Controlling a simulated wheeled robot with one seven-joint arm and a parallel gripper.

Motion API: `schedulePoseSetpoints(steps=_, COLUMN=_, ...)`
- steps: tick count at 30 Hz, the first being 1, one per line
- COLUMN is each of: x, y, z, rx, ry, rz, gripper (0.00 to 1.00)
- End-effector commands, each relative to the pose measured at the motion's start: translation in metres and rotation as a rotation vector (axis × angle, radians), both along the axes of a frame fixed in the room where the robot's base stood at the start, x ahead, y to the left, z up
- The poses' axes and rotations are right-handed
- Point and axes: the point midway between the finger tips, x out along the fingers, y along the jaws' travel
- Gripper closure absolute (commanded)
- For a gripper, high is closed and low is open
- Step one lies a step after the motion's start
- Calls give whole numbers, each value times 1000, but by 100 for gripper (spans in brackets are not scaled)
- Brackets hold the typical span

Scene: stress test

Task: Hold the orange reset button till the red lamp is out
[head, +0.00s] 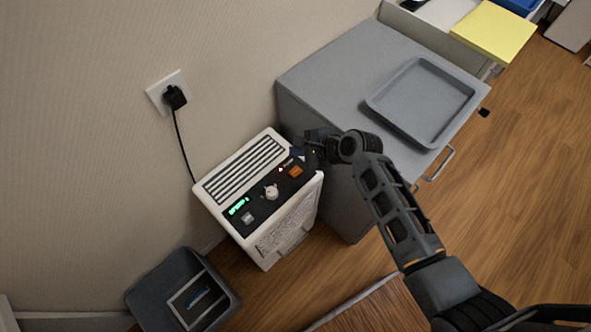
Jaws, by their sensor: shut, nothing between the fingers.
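A white appliance (217,207) with a black control panel stands on the floor against the wall. The orange reset button (296,172) is at the right end of the panel and is uncovered in this view. A small, bright, reddish spot, apparently the red lamp (281,169), shows just left of the button. My gripper (301,155) is shut and empty at the panel's upper right corner, just above the button in the picture. Its fingertips are small and dark here, and I cannot tell whether they touch the appliance.
The panel also has a white knob (271,192), a green display (238,206) and a grey switch (248,218). A grey cabinet (315,85) with a tray (385,112) stands close on the right. A dark bin (148,300) is at lower left. A cord runs to the wall plug (175,97).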

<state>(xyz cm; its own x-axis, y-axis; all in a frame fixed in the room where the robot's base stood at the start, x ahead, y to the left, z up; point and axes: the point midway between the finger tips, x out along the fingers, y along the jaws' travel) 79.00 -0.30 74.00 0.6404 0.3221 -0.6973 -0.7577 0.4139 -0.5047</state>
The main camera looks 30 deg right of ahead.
Motion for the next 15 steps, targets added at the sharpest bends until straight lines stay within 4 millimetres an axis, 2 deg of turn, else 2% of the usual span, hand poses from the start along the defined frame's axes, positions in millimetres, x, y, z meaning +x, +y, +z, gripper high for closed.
schedulePoseSetpoints(steps=8, x=0, y=0, z=-3, rx=-1, ry=-1, rz=1, gripper=100)
schedulePoseSetpoints(steps=15, x=0, y=0, z=-22, rx=-3, ry=-1, rz=1, gripper=100)
